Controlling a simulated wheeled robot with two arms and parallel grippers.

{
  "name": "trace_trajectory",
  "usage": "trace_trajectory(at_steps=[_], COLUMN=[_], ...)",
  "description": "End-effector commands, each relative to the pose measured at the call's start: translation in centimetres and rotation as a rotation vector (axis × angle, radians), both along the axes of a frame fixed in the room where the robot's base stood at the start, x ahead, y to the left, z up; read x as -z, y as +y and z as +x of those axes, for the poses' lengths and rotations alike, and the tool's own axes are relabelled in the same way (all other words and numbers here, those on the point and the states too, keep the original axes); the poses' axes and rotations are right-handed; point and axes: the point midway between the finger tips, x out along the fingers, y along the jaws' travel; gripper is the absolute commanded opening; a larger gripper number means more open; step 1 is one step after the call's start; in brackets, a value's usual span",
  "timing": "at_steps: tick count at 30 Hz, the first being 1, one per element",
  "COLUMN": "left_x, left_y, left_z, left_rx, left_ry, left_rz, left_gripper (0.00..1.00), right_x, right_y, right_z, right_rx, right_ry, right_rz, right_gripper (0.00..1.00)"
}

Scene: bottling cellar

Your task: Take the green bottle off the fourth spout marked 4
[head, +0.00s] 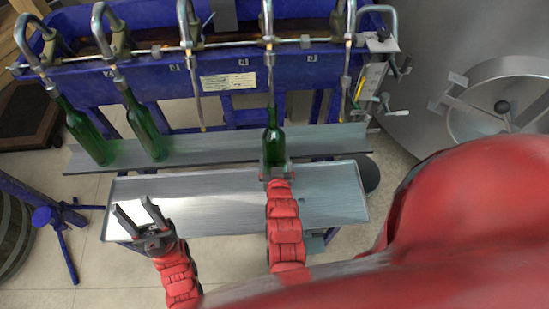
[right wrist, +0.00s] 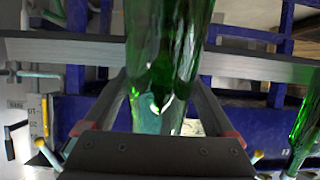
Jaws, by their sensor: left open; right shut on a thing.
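The green bottle (head: 273,147) stands about upright under the fourth spout (head: 268,58) from the left, its mouth at the tube's lower end. I cannot tell whether the tube tip is still inside the neck. My right gripper (head: 277,173) is shut on the bottle's lower part and hides its base. In the right wrist view the bottle (right wrist: 166,45) is between the two fingers (right wrist: 165,105). My left gripper (head: 134,207) is open and empty, over the left part of the front metal tray.
Two other green bottles (head: 88,135) (head: 143,128) lean on the first two spouts, on the long rail (head: 210,150). The front tray (head: 225,200) is bare. The blue filler trough (head: 150,85) is behind; a steel tank (head: 480,90) stands at right.

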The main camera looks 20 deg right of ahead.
Motion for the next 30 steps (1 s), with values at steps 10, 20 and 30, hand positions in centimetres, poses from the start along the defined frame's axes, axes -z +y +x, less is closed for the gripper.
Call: trace_trajectory(at_steps=[10,20,30], left_x=[0.2,0.6,1.4], left_y=[0.0,0.0,0.0], left_z=[0.0,0.0,0.0], left_rx=[0.000,0.000,0.000], left_ry=[0.000,0.000,0.000], left_rz=[0.000,0.000,0.000], left_gripper=[0.50,0.50,0.50], right_x=[0.2,0.8,2.4], right_y=[0.0,0.1,0.3], right_z=[-0.1,-0.3,-1.0], right_rx=[0.001,0.001,0.000], right_ry=[-0.006,-0.005,-0.002], right_rz=[-0.001,-0.001,-0.001], right_gripper=[0.00,0.00,0.00])
